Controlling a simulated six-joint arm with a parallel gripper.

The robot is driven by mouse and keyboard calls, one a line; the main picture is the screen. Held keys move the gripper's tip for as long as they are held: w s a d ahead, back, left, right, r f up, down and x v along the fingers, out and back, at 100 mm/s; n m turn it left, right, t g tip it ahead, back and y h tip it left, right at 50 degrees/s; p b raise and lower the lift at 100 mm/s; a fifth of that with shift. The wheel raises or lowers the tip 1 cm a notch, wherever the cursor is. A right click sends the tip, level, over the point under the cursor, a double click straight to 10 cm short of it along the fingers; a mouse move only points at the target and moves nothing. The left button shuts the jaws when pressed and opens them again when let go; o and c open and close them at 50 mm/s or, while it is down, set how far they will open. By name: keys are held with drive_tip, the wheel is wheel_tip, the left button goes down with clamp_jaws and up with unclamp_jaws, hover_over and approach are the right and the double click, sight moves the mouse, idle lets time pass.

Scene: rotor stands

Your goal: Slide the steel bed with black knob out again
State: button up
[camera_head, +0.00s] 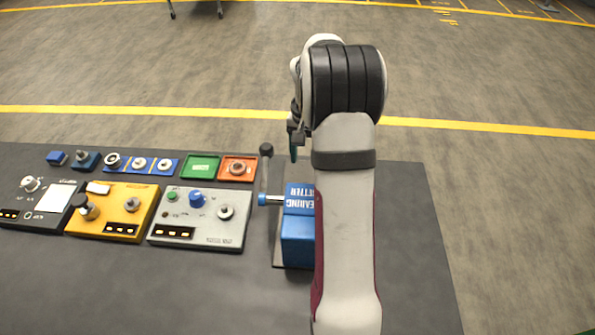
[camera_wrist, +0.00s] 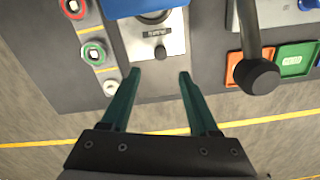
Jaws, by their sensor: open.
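The steel bed (camera_wrist: 172,42) shows in the wrist view as a pale grey plate coming out from under a blue block (camera_wrist: 145,7). It carries a small label, a round fitting partly under the block, and a black knob (camera_wrist: 160,53) near its end. My gripper (camera_wrist: 159,74) is open, with its two green fingers spread to either side of the knob's line and their tips just short of it in the picture. Nothing is between the fingers.
A lever with a black ball (camera_wrist: 260,76) stands right of the bed in the wrist view. Orange (camera_wrist: 240,68) and green (camera_wrist: 293,62) trays lie beyond it. Red (camera_wrist: 74,8) and green (camera_wrist: 93,52) round parts lie left. Control panels (camera_head: 200,220) fill the bench's left side.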

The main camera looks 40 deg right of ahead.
wheel_tip(320, 180, down, 9)
drive_tip(key=shift+f, duration=0.2)
drive_tip(key=shift+c, duration=0.3)
drive_tip(key=shift+a, duration=0.1)
clamp_jaws()
drive_tip(key=shift+w+r, duration=0.1)
drive_tip(key=shift+w, duration=0.05)
idle(0.9)
